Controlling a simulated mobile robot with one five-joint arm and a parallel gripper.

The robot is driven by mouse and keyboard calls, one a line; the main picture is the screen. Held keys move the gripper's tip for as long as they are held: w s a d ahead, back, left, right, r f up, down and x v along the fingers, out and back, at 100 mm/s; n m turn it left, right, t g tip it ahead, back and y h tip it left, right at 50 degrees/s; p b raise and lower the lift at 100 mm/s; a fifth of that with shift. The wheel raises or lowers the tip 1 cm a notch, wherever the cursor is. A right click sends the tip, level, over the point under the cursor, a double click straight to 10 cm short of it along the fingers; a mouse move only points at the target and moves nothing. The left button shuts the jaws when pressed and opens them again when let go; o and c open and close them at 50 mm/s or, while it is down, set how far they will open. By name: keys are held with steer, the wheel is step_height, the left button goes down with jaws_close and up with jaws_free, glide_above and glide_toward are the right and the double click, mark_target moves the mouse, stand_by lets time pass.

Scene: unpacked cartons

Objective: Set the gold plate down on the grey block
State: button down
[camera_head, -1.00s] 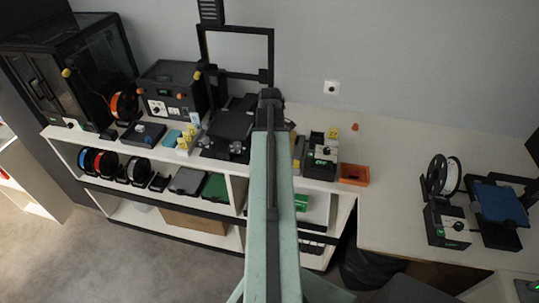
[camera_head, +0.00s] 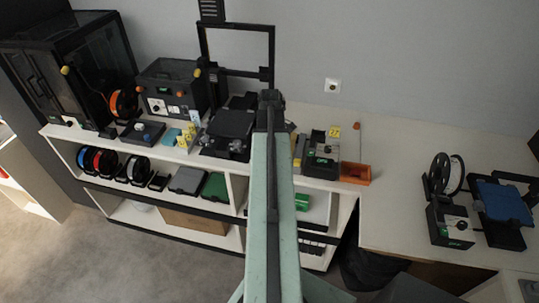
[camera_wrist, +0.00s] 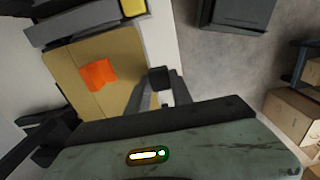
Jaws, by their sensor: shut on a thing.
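The gold plate (camera_wrist: 120,52) is in the wrist view at upper left, a flat tan-gold piece with a small orange piece (camera_wrist: 98,73) on its face. In the head view my gripper end (camera_head: 270,97) is seen from behind, and my arm hides the plate there.
A yellow thing (camera_wrist: 133,7) is beside the grey one. In the head view, the white shelf top holds a black printer (camera_head: 232,125), a dark device (camera_head: 322,155) and an orange bin (camera_head: 356,173). Bare counter (camera_head: 395,195) lies to the right.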

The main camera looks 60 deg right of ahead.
steer(key=shift+f, duration=0.35)
steer(key=c, duration=1.1)
jaws_free()
steer(key=shift+r, duration=0.1)
steer(key=shift+o, duration=0.2)
steer(key=shift+r, duration=0.1)
steer(key=shift+w+r+p, duration=0.15)
steer(key=shift+r+p, duration=1.35)
step_height(320, 180, up, 8)
steer(key=p, duration=0.7)
steer(key=shift+p, duration=0.35)
steer(key=shift+f, duration=0.1)
